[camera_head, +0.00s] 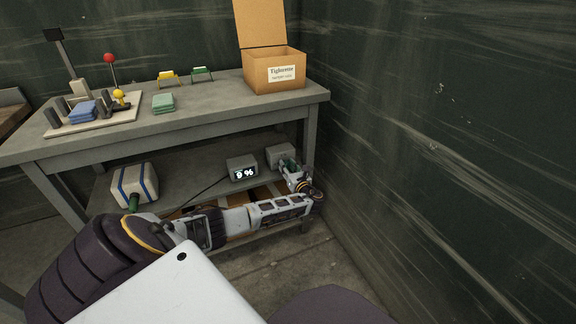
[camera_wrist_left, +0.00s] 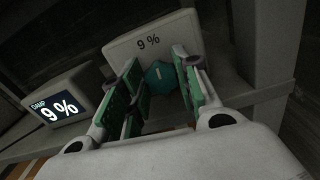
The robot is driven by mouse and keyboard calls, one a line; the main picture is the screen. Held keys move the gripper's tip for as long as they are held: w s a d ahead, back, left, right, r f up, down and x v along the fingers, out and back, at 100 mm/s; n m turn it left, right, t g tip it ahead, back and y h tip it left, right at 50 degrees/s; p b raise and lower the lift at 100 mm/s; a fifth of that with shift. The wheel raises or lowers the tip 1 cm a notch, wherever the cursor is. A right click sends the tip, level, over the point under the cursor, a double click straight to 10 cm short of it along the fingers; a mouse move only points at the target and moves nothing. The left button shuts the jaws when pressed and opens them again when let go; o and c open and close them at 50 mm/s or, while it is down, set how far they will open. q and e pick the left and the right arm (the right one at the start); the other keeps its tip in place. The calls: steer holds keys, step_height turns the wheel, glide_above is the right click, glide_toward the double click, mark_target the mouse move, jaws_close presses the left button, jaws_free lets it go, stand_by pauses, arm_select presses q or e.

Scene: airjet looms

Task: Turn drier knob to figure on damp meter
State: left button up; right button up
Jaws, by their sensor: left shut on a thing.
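The damp meter (camera_head: 242,169) is a small grey box on the lower shelf, with a lit screen reading 9 %. It also shows at the left of the left wrist view (camera_wrist_left: 60,108), labelled DAMP. The drier box (camera_head: 279,153) stands to its right; its face reads 9 % in the left wrist view (camera_wrist_left: 148,41). The teal drier knob (camera_wrist_left: 160,77) sits below that figure with a short pale mark on it. My left gripper (camera_head: 291,166) reaches in at the box, its green-padded fingers on either side of the knob, shut on it. My right gripper is not in view.
The grey bench (camera_head: 205,118) above the shelf holds an open cardboard box (camera_head: 272,72), a tray with levers and blue pads, and green pads (camera_head: 163,103). A white striped container (camera_head: 134,184) lies on the lower shelf. A dark wall (camera_head: 430,130) closes the right side.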

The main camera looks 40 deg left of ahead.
arm_select(q)
steer(key=shift+n, duration=0.6)
steer(key=o, duration=0.7)
steer(key=shift+o, duration=0.2)
steer(key=shift+s+d, duration=0.1)
steer(key=shift+d, duration=0.05)
steer(key=v, duration=1.1)
steer(key=shift+d, duration=0.4)
steer(key=shift+s, duration=0.1)
